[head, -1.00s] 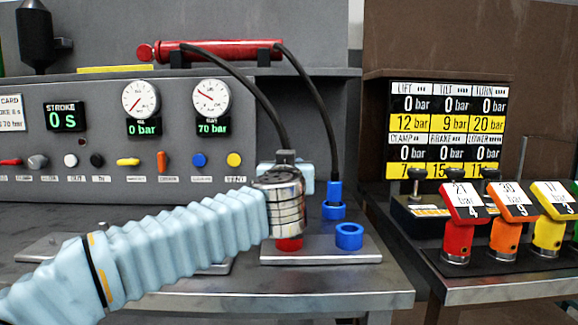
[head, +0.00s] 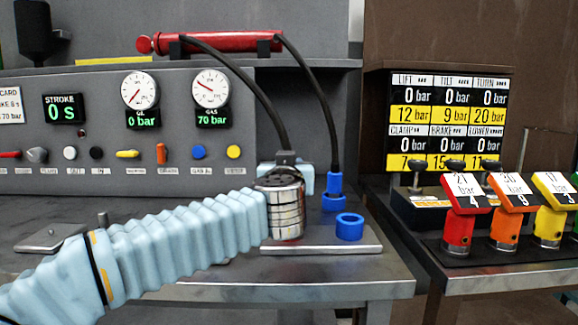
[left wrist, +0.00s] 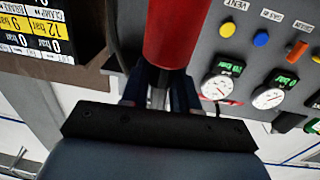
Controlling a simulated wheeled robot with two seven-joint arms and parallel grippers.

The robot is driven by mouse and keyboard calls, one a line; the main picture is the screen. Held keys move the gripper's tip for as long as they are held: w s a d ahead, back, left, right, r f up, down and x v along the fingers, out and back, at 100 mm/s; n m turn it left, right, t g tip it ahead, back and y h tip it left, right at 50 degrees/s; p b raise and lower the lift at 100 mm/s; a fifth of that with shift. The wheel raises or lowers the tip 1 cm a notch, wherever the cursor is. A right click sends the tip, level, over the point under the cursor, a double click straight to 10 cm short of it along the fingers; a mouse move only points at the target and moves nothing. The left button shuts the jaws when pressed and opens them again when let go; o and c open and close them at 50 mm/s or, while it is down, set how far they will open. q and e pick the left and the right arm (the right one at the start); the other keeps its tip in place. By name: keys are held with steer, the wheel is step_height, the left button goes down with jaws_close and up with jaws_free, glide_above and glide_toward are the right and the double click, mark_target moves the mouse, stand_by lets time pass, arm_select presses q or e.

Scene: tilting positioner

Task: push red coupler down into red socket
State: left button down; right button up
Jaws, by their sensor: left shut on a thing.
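My left arm comes in from the left in the head view, and its silver wrist stands over the left part of the socket plate (head: 368,247). The fingers of my left gripper (left wrist: 158,90) are mostly hidden behind the wrist there. In the left wrist view they are shut on a red cylindrical body, the red coupler (left wrist: 178,35). A black hose rises from behind the wrist in the head view. The red socket is hidden behind the wrist, so I cannot tell how far the coupler sits in it. My right gripper is not in view.
A blue coupler (head: 334,194) on a hose stands behind a blue socket (head: 349,227), close right of my wrist. The gauge panel (head: 100,150) is behind. Red, orange and yellow handles (head: 460,215) stand on the right bench. The left bench top is partly free.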

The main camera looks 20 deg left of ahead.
arm_select(q)
steer(key=shift+f+b, duration=0.8)
steer(key=shift+f, duration=0.65)
steer(key=c, duration=0.8)
jaws_free()
steer(key=v, duration=1.4)
steer(key=shift+a, duration=0.1)
